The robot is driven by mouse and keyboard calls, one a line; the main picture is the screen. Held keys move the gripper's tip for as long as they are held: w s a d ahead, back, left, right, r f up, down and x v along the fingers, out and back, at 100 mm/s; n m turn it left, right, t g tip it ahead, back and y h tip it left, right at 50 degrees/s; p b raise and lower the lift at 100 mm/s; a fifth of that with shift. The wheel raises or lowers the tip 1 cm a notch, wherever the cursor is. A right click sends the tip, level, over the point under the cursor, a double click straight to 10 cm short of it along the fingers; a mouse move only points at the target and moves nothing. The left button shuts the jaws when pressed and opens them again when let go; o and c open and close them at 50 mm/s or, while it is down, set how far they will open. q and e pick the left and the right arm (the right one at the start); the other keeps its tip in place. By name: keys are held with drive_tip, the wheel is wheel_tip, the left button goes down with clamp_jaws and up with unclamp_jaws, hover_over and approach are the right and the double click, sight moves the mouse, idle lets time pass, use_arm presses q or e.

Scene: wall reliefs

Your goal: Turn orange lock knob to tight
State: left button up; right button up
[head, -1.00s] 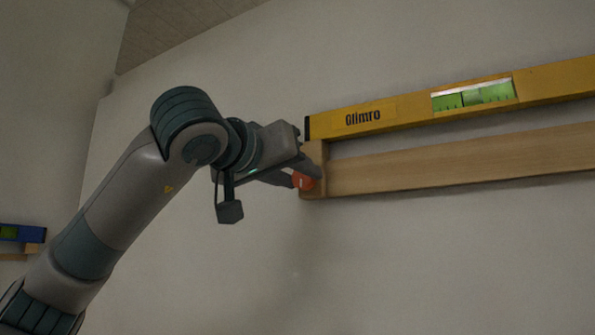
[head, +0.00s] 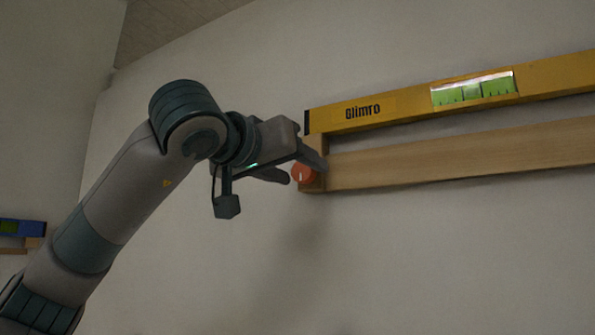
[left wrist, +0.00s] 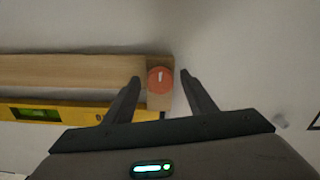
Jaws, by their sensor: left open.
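The orange lock knob (head: 303,174) sits on the end block (head: 318,184) of a wooden rail on the wall. It has a pale line mark, which stands close to upright in the head view. My left gripper (head: 307,171) is open, its fingers on either side of the knob in the picture. In the left wrist view the knob (left wrist: 160,80) lies between the two fingertips of my left gripper (left wrist: 160,76), with gaps on both sides. I see no contact. My right gripper is not in view.
A yellow spirit level (head: 400,108) marked Glimro rests above the wooden rail (head: 460,157). A blue level (head: 20,230) shows at the far left on another wall. The wall below the rail is bare.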

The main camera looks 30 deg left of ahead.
use_arm(q)
drive_tip(key=shift+s+b, duration=0.35)
drive_tip(key=shift+s, duration=0.2)
drive_tip(key=s+b, duration=0.6)
drive_tip(key=s, duration=1)
drive_tip(key=shift+s, duration=0.1)
